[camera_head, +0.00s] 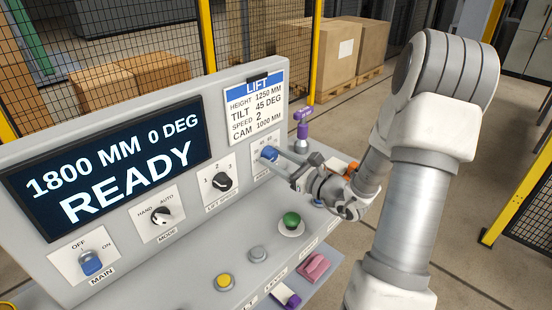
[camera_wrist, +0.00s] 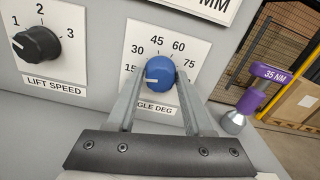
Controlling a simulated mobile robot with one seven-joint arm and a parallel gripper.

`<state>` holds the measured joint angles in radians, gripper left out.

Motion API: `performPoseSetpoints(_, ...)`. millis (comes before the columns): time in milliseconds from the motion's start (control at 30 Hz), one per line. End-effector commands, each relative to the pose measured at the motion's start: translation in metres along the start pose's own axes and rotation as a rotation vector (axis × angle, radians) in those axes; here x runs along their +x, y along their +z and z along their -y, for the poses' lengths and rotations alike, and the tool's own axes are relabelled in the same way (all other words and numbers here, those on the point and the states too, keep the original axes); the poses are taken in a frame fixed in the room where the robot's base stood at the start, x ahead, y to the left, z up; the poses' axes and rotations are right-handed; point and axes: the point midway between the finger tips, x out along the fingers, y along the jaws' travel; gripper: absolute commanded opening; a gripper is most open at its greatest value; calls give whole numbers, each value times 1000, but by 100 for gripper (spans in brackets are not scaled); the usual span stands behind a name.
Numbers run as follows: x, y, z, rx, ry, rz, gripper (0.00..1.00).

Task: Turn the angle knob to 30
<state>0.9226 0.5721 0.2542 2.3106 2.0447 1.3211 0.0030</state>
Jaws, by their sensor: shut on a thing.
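The blue angle knob (camera_wrist: 160,70) sits on a white plate (camera_wrist: 140,32) with marks 15, 30, 45, 60 and 75. Its white pointer line points left, a little below the 15 mark; the 0 mark is not visible. My gripper (camera_wrist: 159,84) is shut on the knob, one finger on each side. In the head view, the knob (camera_head: 269,153) is at the panel's right end, with my gripper (camera_head: 277,158) reaching it from the right. The display (camera_head: 110,165) reads 1800 MM, 0 DEG, READY.
The lift speed knob (camera_wrist: 38,45) is left of the angle knob. A purple-topped tool marked 35 NM (camera_wrist: 262,80) stands to the right. Below are a green button (camera_head: 291,219) and a pink block (camera_head: 314,266). A card (camera_head: 256,103) lists TILT 45 DEG.

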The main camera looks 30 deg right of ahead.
Motion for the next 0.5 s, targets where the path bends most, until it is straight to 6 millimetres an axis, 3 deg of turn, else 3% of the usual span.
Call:
performPoseSetpoints(267,0,2,0,62,0,0,0)
performPoseSetpoints(500,0,4,0,221,0,-1,0)
